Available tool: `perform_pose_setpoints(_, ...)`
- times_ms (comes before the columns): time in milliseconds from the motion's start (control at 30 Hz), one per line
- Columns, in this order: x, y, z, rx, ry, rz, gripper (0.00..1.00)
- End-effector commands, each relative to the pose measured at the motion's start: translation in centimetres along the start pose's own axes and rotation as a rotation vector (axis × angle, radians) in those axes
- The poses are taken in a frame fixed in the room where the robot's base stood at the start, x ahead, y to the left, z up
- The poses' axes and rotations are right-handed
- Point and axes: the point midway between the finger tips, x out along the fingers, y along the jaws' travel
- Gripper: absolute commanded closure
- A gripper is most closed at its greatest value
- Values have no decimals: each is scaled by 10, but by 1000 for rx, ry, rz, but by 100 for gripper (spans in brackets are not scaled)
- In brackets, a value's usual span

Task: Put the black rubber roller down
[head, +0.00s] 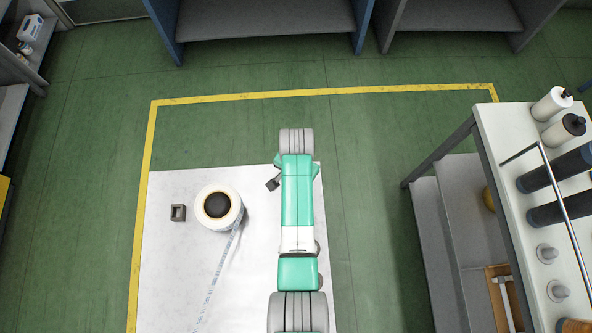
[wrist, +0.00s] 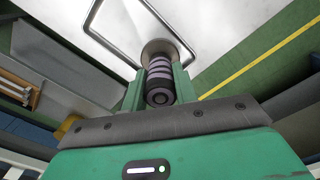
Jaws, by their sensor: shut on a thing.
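In the wrist view my gripper (wrist: 159,84) has its two green fingers on either side of a short dark roller (wrist: 160,97) and is shut on it. The roller shows its round end and dark bands with a purple-grey tint. A round grey metal disc (wrist: 158,46) shows just beyond the roller; I cannot tell whether it is part of the roller or touching it. In the head view my own arm hides the gripper and the roller.
A bent metal rod (wrist: 104,38) frames the roller in the wrist view. In the head view a white surface (head: 175,275) carries a white web roll (head: 212,222) and a small dark block (head: 178,212). The right bench (head: 492,130) holds dark rollers (head: 552,174) and white rolls (head: 550,104).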

Motion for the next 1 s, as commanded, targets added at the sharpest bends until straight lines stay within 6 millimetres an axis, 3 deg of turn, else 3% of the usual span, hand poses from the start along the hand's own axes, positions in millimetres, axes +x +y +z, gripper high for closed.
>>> perform_pose_setpoints(233,-1,-1,-2,0,4,-2,100)
perform_pose_setpoints(267,1,0,0,0,0,0,68)
perform_pose_setpoints(367,1,0,0,0,0,0,50)
perform_pose_setpoints(667,-3,0,0,0,1,-1,50)
perform_pose_setpoints(767,-19,-1,0,0,3,-2,50)
perform_pose_setpoints(1000,-81,-1,0,-1,4,-2,50)
